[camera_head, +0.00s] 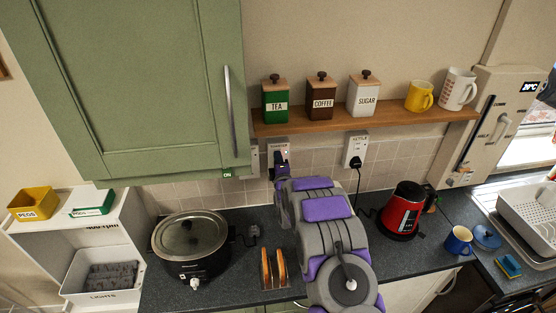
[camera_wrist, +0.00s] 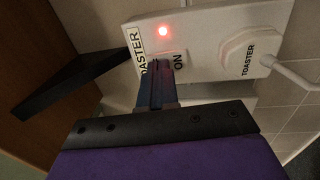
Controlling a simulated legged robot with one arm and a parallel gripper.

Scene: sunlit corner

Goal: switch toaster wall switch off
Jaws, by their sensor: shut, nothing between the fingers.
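The toaster wall switch (camera_head: 278,144) is a white plate on the tiled wall, under the left end of the shelf. In the wrist view the plate (camera_wrist: 196,22) bears a lit red light, "TOASTER" and "ON" lettering, and a white plug marked TOASTER (camera_wrist: 250,50). My gripper (camera_head: 281,160) is shut and empty, right in front of the plate. In the wrist view its fingertips (camera_wrist: 160,68) overlap the lower part of the plate beside "ON" and hide the rocker there. I cannot tell whether they touch it.
A green cupboard (camera_head: 150,80) hangs close on the left. A wooden shelf (camera_head: 390,118) with canisters and mugs runs above. The kettle switch (camera_head: 355,148) is to the right. A slow cooker (camera_head: 190,245), toast rack (camera_head: 273,270) and red kettle (camera_head: 403,209) stand on the counter.

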